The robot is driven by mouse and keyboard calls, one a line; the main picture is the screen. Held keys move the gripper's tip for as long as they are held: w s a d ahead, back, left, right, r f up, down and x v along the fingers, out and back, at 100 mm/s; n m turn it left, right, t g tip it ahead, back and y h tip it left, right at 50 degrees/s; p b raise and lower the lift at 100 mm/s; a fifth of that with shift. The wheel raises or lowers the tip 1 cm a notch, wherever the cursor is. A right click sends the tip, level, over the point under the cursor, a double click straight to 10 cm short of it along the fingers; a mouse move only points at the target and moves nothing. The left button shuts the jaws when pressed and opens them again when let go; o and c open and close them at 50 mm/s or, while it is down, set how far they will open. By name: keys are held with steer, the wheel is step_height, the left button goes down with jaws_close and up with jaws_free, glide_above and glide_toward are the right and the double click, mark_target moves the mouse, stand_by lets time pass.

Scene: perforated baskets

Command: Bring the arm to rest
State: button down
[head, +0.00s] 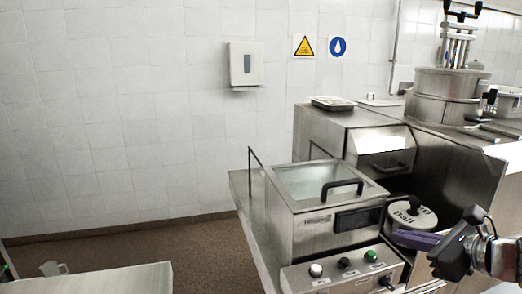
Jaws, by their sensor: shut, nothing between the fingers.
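My gripper (410,239) shows at the lower right, with purple fingers pointing left and a dark body behind them. It is shut and empty. My arm comes in from the right edge beside it, and most of the arm is out of the picture. The fingers overlap the front of a round metal lidded pot (412,216) in this view; I cannot tell whether they touch it.
A steel bath with a glass lid (318,183) and black handle stands left of my gripper, above a control panel (343,270) with knobs. A larger steel unit (350,130) and tall cylinder (445,95) stand behind. A pale table (100,280) is lower left; floor (180,245) lies between.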

steer(key=s+a+f+n+g, duration=0.3)
steer(key=s+a+n, duration=0.1)
steer(key=a+n, duration=0.25)
steer(key=s+a+f+n+g, duration=0.2)
steer(key=s+a+n, duration=0.1)
steer(key=a+n, duration=0.3)
steer(key=s+a+f+n+h, duration=0.2)
steer(key=s+n, duration=0.3)
steer(key=n, duration=0.3)
steer(key=s+a+f+n+g+h, duration=0.1)
steer(key=s+f+n+h, duration=0.1)
steer(key=s+n, duration=0.3)
steer(key=n+h, duration=0.1)
steer(key=n, duration=0.2)
steer(key=shift+a, duration=0.35)
